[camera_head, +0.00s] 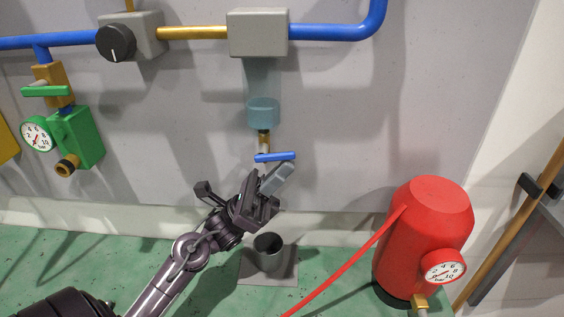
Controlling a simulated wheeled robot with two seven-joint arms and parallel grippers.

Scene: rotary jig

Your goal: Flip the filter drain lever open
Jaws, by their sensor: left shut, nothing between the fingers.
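The filter's clear bluish bowl (263,113) hangs below a grey block (258,33) on the wall pipe. Under the bowl is a brass and silver drain valve (264,141) with a blue drain lever (275,157), which lies roughly level and sticks out mostly to the right. My left gripper (280,175) is shut and empty. Its fingertips are just below the lever in the picture; I cannot tell whether they touch it. My right gripper is not in view.
A red tank (424,240) with a gauge and red hose (345,262) is at right. A green regulator (78,138) and black knob (116,42) are at left.

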